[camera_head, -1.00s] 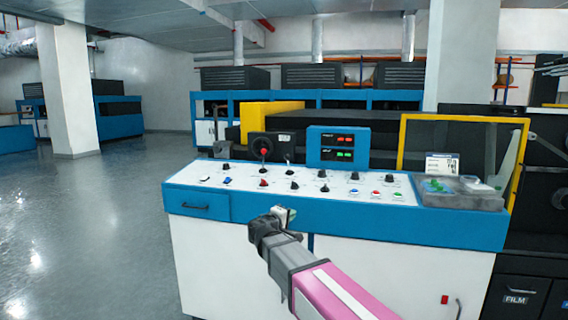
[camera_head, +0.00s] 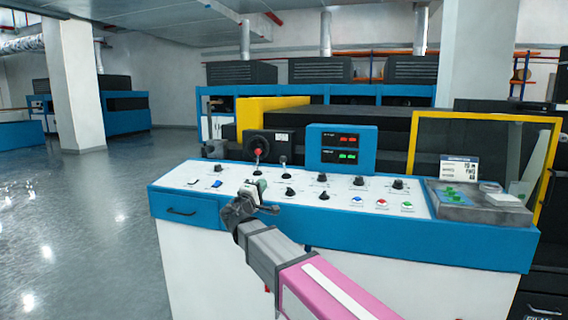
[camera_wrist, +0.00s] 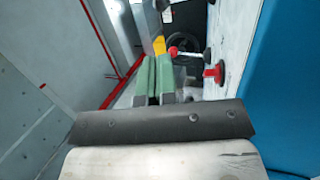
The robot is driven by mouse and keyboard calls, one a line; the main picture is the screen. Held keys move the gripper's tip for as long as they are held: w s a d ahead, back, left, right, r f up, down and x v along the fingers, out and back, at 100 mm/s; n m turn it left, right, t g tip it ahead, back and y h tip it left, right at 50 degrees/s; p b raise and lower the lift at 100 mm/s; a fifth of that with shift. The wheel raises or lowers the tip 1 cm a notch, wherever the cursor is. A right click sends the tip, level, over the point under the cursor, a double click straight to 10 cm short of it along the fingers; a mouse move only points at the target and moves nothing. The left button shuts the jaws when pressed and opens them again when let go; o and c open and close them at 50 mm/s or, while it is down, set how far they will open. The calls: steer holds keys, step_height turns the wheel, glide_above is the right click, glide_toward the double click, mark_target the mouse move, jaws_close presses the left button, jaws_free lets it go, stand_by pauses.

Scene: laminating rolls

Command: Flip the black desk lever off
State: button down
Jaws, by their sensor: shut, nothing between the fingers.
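The desk (camera_head: 182,178) has a white top and blue front, with controls set in it. A small black lever (camera_head: 284,164) stands upright on the desk top, right of a taller red-knobbed lever (camera_head: 257,153). I cannot make out the black lever for certain in the wrist view. My gripper (camera_head: 262,186) is shut and empty over the front part of the desk top, in front of both levers and apart from them. Its green fingers (camera_wrist: 153,78) lie together in the wrist view. It hides some of the panel behind it.
A blue display box (camera_head: 341,149) stands behind the panel. Several black dials (camera_head: 322,178) and push buttons (camera_head: 381,202) are on the right. A grey tray (camera_head: 473,205) sits at the right end. In the wrist view, a red control (camera_wrist: 215,73) is close right of the fingers.

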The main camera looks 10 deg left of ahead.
mark_target(281, 158)
steer(key=shift+w, duration=0.2)
steer(key=x, duration=1.4)
steer(key=shift+w+r, duration=0.1)
stand_by(0.3)
steer(key=shift+w+r+g+y, duration=0.4)
steer(key=shift+w+r+g, duration=0.3)
steer(key=shift+g, duration=0.3)
steer(key=w+g, duration=0.1)
steer(key=w+r+g, duration=0.1)
steer(key=w+n+g, duration=0.1)
steer(key=shift+d+r+y, duration=0.15)
steer(key=shift+r+y, duration=0.1)
steer(key=shift+y, duration=0.15)
steer(key=shift+w+d+r, duration=0.1)
steer(key=shift+w+r, duration=0.15)
steer(key=shift+w, duration=0.7)
steer(key=shift+w+r, duration=0.1)
steer(key=shift+w, duration=0.05)
